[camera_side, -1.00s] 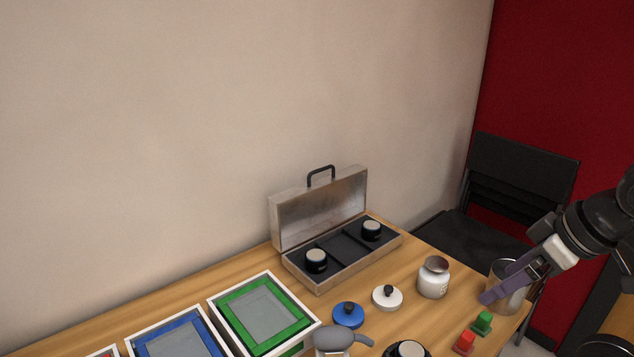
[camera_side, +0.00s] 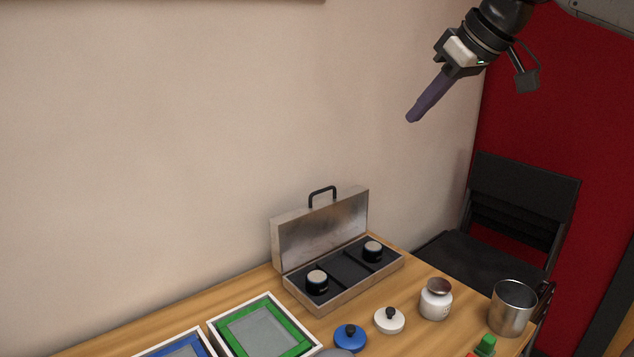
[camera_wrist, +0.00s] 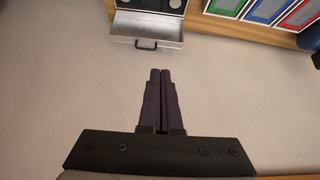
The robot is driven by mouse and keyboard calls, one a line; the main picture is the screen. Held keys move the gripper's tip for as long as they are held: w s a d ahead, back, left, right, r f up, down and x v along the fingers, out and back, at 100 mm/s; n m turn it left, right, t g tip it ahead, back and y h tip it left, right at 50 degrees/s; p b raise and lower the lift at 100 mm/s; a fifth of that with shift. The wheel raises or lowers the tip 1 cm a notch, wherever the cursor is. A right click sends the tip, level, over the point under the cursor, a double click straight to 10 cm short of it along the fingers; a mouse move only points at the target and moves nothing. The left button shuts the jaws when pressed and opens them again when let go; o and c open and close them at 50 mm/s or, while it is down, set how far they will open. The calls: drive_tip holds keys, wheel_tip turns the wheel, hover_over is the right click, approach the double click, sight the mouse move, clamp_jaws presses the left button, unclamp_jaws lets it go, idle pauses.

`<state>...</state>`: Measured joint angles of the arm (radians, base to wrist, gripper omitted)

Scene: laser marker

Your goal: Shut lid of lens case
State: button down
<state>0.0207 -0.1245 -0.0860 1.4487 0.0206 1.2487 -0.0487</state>
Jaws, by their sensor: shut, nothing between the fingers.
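The lens case (camera_side: 343,292) is a silver box on the wooden table against the wall. Its lid (camera_side: 322,232) stands open and upright at the back, with a black handle (camera_side: 322,195) on its top edge. Two black lenses (camera_side: 317,281) (camera_side: 373,251) sit in the dark, divided interior. My gripper (camera_side: 411,119) has purple fingers, is shut and empty, and is high in the air above and to the right of the case. In the wrist view the shut fingers (camera_wrist: 160,72) point toward the lid (camera_wrist: 147,28), apart from it.
Right of the case are a white jar (camera_side: 436,302), a metal cup (camera_side: 512,307), and white (camera_side: 390,320) and blue (camera_side: 350,337) knobbed lids. A green-framed tray (camera_side: 262,331) is at front left. A black chair (camera_side: 500,230) stands behind the table's right end. Air above the case is clear.

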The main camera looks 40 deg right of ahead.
drive_tip(key=w+r, duration=0.2)
drive_tip(key=w, duration=0.6)
hover_over(320, 191)
drive_tip(key=s, duration=0.3)
wheel_tip(320, 191, down, 9)
drive_tip(key=shift+g, duration=0.9)
drive_tip(key=shift+w+f, duration=0.7)
drive_tip(key=shift+f, duration=2.1)
drive_tip(key=shift+w+f, duration=0.7)
drive_tip(key=shift+f, duration=2.15)
drive_tip(key=shift+w+f, duration=0.7)
drive_tip(key=shift+f, duration=2.1)
drive_tip(key=shift+s, duration=0.15)
drive_tip(key=shift+s+t, duration=0.3)
drive_tip(key=shift+s, duration=0.1)
